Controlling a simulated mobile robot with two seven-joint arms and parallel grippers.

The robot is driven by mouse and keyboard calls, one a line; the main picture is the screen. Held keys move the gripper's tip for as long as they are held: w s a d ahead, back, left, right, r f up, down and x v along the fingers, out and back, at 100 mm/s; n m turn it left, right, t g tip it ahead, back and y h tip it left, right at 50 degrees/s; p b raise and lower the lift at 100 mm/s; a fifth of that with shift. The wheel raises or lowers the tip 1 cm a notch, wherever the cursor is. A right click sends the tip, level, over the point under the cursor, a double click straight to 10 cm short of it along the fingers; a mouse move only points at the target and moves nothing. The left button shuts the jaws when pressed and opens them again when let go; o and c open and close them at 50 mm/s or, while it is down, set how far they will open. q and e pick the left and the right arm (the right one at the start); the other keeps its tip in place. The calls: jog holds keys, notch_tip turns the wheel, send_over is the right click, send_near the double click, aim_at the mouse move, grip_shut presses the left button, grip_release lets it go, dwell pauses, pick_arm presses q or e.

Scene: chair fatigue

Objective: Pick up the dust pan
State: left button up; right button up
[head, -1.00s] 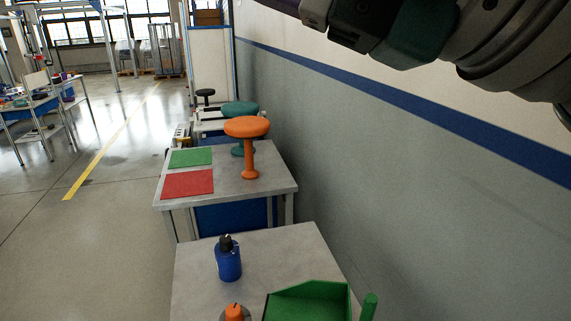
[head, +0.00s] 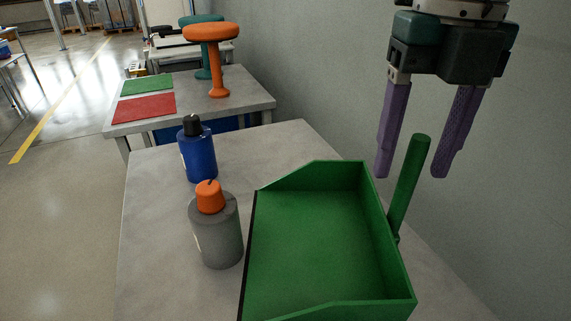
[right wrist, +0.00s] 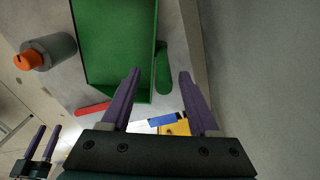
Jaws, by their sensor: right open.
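The green dust pan (head: 310,235) lies on the grey table, its open side facing left and its round handle (head: 409,185) rising at its right side. My right gripper (head: 411,176) is open and empty, fingers pointing down, near the handle's top. In the right wrist view the pan (right wrist: 115,45) is ahead, and the handle (right wrist: 162,68) shows between the two purple fingers (right wrist: 160,74); contact cannot be seen. My left gripper (right wrist: 47,127) shows at the lower left of that view, its fingers apart and empty.
A grey bottle with an orange cap (head: 217,235) and a blue bottle (head: 198,155) stand left of the pan. The wall (head: 330,80) runs close along the right. Another table (head: 240,100) behind holds an orange stool-shaped object (head: 213,50) and red and green mats.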

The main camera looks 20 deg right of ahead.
aim_at(403, 193)
jog(key=f, duration=0.6)
jog(key=shift+w+d, duration=0.15)
jog(key=shift+d, duration=0.1)
jog(key=shift+r, duration=0.1)
jog(key=shift+c, duration=0.3)
grip_shut()
dwell(0.7)
